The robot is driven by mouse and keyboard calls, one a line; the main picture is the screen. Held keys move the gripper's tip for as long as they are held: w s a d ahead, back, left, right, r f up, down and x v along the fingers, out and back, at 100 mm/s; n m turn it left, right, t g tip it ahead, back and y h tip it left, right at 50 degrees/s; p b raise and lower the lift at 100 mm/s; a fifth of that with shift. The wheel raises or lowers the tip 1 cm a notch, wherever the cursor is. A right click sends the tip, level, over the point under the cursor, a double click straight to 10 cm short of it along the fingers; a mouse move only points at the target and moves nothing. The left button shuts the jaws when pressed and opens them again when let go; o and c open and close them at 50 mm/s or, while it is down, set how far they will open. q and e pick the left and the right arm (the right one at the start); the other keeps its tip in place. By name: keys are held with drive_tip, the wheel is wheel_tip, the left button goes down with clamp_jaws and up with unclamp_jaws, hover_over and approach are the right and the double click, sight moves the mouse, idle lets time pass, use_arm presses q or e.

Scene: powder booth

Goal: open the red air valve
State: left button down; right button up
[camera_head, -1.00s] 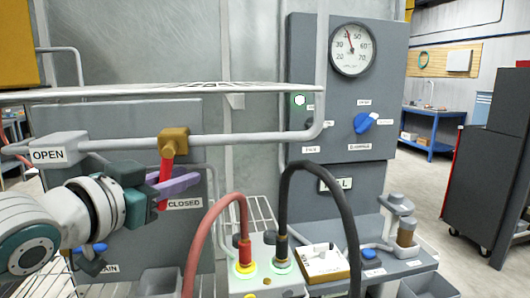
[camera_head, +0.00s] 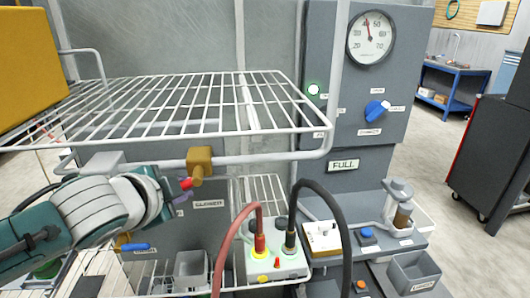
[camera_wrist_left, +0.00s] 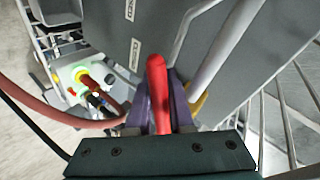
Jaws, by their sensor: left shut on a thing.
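The red valve handle (camera_head: 186,183) joins a brass valve body (camera_head: 200,162) on the grey pipe. It points left from the body, roughly along the pipe. My left gripper (camera_wrist_left: 162,92) is shut on the handle, with its purple fingers on both sides of the red lever (camera_wrist_left: 157,75) in the left wrist view. In the head view my wrist hides most of the fingers and handle. The CLOSED label (camera_head: 209,203) is uncovered below the valve. The OPEN label's face is hidden in the head view. My right gripper is not in view.
A white wire shelf (camera_head: 190,105) spans just above the valve and my left arm. A red hose (camera_head: 228,250) and a black hose (camera_head: 335,215) rise in front at the right. A gauge (camera_head: 371,39) and blue knob (camera_head: 376,110) are on the grey panel (camera_head: 330,60).

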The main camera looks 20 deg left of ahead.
use_arm(q)
drive_tip(key=shift+s+a+r+m+g+y+p, duration=0.1)
drive_tip(key=shift+a+r+m+g+y+p, duration=0.1)
drive_tip(key=shift+r+m+g+y+p, duration=0.3)
drive_tip(key=shift+s+a+r+m+y+p, duration=0.15)
drive_tip(key=shift+m+y+p, duration=0.15)
drive_tip(key=shift+p, duration=0.35)
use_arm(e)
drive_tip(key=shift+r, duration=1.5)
use_arm(q)
drive_tip(key=shift+f, duration=0.1)
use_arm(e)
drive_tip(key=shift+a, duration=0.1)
use_arm(q)
drive_tip(key=c, duration=0.8)
unclamp_jaws()
drive_tip(key=shift+r, duration=0.2)
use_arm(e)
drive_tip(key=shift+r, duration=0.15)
